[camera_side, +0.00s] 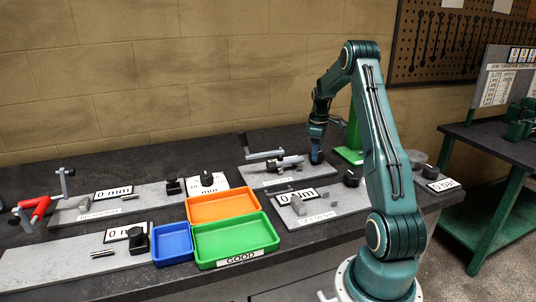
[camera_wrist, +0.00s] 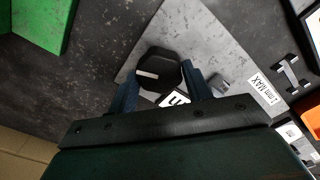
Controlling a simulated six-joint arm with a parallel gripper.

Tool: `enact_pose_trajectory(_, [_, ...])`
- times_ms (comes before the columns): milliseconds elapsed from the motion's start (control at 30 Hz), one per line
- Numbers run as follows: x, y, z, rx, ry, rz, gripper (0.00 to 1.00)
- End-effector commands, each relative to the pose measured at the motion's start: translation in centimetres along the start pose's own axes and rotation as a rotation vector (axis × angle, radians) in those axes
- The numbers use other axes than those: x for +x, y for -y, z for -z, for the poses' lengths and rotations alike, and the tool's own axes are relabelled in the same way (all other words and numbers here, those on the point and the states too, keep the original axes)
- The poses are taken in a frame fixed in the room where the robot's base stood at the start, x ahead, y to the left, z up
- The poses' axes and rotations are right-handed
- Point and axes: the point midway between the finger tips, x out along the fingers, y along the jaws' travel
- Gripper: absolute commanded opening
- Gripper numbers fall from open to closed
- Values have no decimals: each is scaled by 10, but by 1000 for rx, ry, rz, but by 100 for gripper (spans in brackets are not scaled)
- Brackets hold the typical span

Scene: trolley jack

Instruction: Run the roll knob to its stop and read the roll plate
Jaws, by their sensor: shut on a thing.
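My gripper (camera_wrist: 160,88) has its two blue fingers on either side of a black knob (camera_wrist: 158,66) with a white mark on its top, and is shut on it. The knob stands on a light grey base plate (camera_wrist: 207,35). A white plate with dark characters (camera_wrist: 174,99) lies just below the knob in the wrist view, partly hidden, so its reading cannot be made out. In the side view my gripper (camera_side: 316,158) is low at the right end of the grey base (camera_side: 262,182) at the back, and hides the knob there.
A label reading "1 mm MAX" (camera_wrist: 267,89) is on the base. A cranked handle (camera_side: 264,155) stands left of my gripper. A green post (camera_side: 352,140) stands close on the right. Orange (camera_side: 222,217), green (camera_side: 262,250) and blue (camera_side: 172,262) trays are in front.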

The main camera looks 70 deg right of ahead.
Motion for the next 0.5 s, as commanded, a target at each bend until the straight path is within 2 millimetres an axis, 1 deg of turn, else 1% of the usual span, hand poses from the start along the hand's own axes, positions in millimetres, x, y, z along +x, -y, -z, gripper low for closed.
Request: enact_pose_trajectory(500, [-1,-1,0,492,0,-1,26])
